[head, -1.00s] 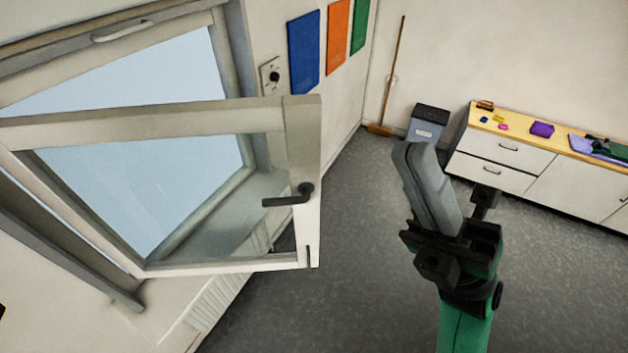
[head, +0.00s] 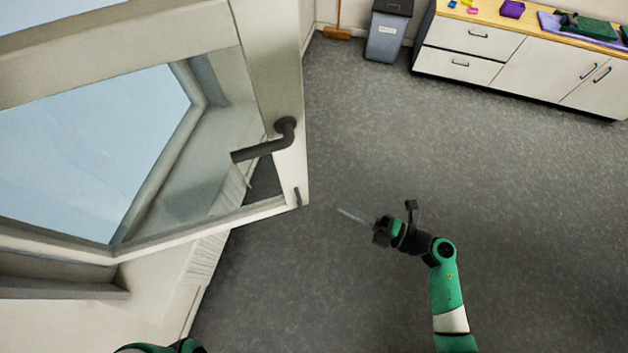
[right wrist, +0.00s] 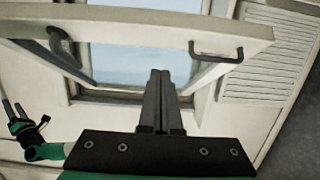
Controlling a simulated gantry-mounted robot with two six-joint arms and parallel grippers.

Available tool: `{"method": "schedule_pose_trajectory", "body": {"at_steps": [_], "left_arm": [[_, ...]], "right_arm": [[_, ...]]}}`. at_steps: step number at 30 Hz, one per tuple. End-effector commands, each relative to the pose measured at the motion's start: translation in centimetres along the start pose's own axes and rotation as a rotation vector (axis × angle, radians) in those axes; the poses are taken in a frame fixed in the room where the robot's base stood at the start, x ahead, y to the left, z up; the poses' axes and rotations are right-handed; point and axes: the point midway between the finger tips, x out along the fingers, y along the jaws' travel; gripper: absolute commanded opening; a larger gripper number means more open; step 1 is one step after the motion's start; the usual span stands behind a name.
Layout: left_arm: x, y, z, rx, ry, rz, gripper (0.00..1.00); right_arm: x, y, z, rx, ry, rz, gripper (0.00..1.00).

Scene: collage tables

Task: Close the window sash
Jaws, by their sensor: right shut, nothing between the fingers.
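The window sash (head: 275,60) is a pale frame around glass, swung open into the room in the head view. Its dark lever handle (head: 268,143) sits on the free-edge stile. My right gripper (head: 342,211) is just right of the sash's lower free corner in the picture, apart from it, pointing left. In the right wrist view its fingers (right wrist: 160,72) are together and empty, with the window glass (right wrist: 135,62) beyond them. My left gripper (right wrist: 12,108) shows small at the left of that view, its fingers apart. The head view shows only part of my left arm.
The window sill (head: 60,288) and a white grille (head: 208,250) lie below the sash. A grey bin (head: 385,40) and a cabinet (head: 530,60) stand at the back. The grey floor (head: 520,190) between is clear.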

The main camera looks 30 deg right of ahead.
Motion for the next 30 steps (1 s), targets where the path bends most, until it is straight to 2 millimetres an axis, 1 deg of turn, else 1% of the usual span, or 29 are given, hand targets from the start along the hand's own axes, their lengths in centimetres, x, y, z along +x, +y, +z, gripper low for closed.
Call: {"method": "schedule_pose_trajectory", "body": {"at_steps": [1,3,10,12,15,18,30], "left_arm": [[0.1,0.0,-0.1,0.0,0.0,0.0,0.5],[0.2,0.0,-0.1,0.0,0.0,0.0,0.5],[0.1,0.0,-0.1,0.0,0.0,0.0,0.5],[0.0,0.0,0.0,0.0,0.0,0.0,0.5],[-0.1,0.0,0.1,0.0,-0.001,0.0,0.5],[-0.1,0.0,0.1,0.0,-0.001,0.0,0.5],[-0.1,0.0,0.1,0.0,-0.001,0.0,0.5]], "right_arm": [[1.1,0.1,-0.1,-0.001,0.009,0.001,0.0],[2.7,0.1,-0.2,-0.002,0.009,0.001,0.0],[7.6,0.1,0.0,-0.003,0.005,0.001,0.0],[8.4,0.0,1.2,-0.003,0.0,0.001,0.0],[9.2,0.0,2.1,-0.002,0.0,0.001,0.0],[9.8,0.0,2.7,-0.002,0.0,0.001,0.0],[9.9,0.0,2.9,-0.001,0.0,0.0,0.0]]}}
